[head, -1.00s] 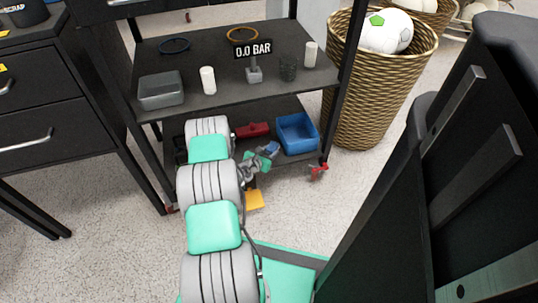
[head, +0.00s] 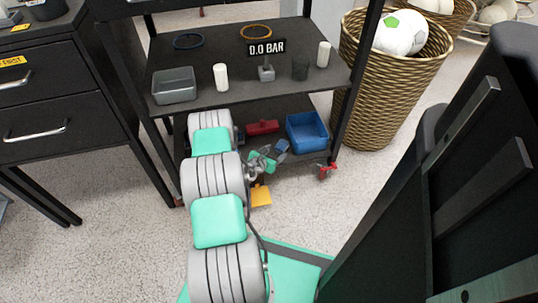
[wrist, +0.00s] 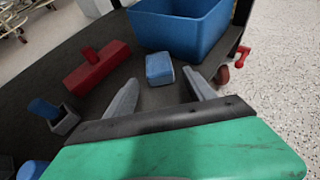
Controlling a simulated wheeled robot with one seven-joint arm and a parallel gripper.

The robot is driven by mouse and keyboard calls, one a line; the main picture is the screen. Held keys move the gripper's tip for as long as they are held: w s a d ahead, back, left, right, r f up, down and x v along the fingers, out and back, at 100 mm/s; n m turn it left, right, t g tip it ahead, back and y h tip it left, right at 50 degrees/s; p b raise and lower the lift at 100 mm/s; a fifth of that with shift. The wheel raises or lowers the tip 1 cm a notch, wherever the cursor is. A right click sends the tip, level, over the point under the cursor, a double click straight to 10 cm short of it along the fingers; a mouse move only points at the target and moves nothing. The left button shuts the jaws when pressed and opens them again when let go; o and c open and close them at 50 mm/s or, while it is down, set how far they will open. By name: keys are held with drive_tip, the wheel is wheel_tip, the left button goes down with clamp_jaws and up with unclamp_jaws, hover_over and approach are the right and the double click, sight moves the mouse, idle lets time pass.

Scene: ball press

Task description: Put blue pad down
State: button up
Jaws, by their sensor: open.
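The blue pad (wrist: 159,69) is a small block with a paler blue top. It appears to rest on the dark lower shelf (wrist: 95,98), in front of the blue bin (wrist: 180,25). My gripper (wrist: 160,79) is open, with its two grey fingers apart and the pad just beyond and between their tips. No finger visibly touches the pad. In the head view the pad (head: 282,146) lies left of the bin (head: 307,132), and my gripper (head: 267,156) is just in front of it, partly hidden by my arm.
A red block with a handle (wrist: 97,68) lies left of the pad. A small grey holder with a blue piece (wrist: 55,118) is farther left. A red caster (wrist: 242,57) is at the shelf's right corner. The upper shelf (head: 215,95) overhangs the lower one.

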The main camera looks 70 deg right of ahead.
drive_tip(key=w+a+r+m+t+y+p, duration=0.1)
drive_tip(key=w+a+r+m+t+y, duration=0.15)
drive_tip(key=w+a+r+m, duration=0.7)
drive_tip(key=w+a+r+m+t+y+p, duration=0.1)
drive_tip(key=w+a+r+m+t+y, duration=0.15)
drive_tip(key=w+a+r, duration=1.35)
drive_tip(key=w+a+r+m+y, duration=0.1)
drive_tip(key=a+r+y, duration=0.15)
drive_tip(key=a, duration=0.65)
drive_tip(key=w+a+r+m+y, duration=0.1)
drive_tip(key=a+r+y, duration=0.15)
drive_tip(key=a, duration=0.65)
drive_tip(key=s+a+r+y, duration=0.1)
drive_tip(key=s+a, duration=0.2)
drive_tip(key=a, duration=0.2)
drive_tip(key=s+a+r, duration=0.2)
drive_tip(key=s+a, duration=0.1)
drive_tip(key=a, duration=0.2)
drive_tip(key=s+a+r+m+y, duration=0.1)
drive_tip(key=s+a+r, duration=0.1)
drive_tip(key=a, duration=0.3)
drive_tip(key=shift+s+a+r+y, duration=0.25)
drive_tip(key=shift+s+a+y, duration=0.1)
drive_tip(key=shift+s, duration=0.2)
